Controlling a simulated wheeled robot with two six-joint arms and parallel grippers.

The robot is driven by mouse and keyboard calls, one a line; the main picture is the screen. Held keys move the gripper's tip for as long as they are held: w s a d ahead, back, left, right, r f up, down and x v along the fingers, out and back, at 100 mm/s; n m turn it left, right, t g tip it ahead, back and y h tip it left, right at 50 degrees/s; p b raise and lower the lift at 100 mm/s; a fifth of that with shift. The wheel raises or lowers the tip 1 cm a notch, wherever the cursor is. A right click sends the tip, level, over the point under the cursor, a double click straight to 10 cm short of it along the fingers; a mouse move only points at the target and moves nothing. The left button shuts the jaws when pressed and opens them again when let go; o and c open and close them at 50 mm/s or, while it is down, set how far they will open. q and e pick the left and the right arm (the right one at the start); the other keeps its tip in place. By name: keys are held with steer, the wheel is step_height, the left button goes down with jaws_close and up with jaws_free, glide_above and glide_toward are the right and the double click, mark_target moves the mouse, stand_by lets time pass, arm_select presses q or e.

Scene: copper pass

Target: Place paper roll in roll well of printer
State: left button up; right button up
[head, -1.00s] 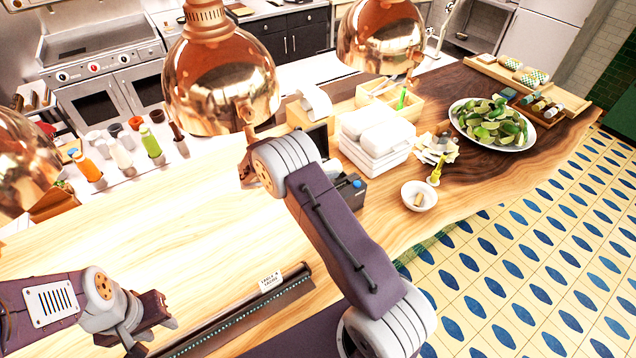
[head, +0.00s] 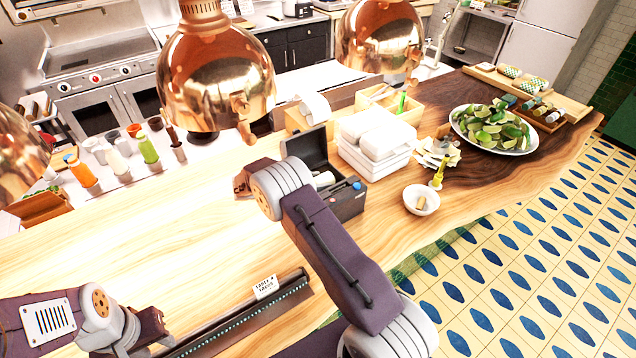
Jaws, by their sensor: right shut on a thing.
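The printer (head: 347,203) is a dark box with a blue button, standing on the wooden counter with its lid (head: 304,151) raised. A small white rounded piece (head: 323,179), which looks like the paper roll, shows at the printer's opening beside my right arm. I cannot tell whether it sits in the well or above it. My right arm crosses in front of the printer; its gripper is hidden behind the arm and is shut on the paper roll. My left gripper (head: 152,328) is at the lower left, far from the printer; its jaw opening is unclear.
White stacked containers (head: 375,150) stand right behind the printer. A small white bowl (head: 421,200) and a yellow bottle (head: 437,177) are to its right, with a lime platter (head: 494,131) beyond. Copper lamps (head: 217,80) hang over the counter.

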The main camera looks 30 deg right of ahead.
steer(key=o, duration=1.4)
arm_select(q)
steer(key=shift+w, duration=0.1)
arm_select(e)
steer(key=shift+o, duration=0.2)
steer(key=shift+w+f, duration=0.1)
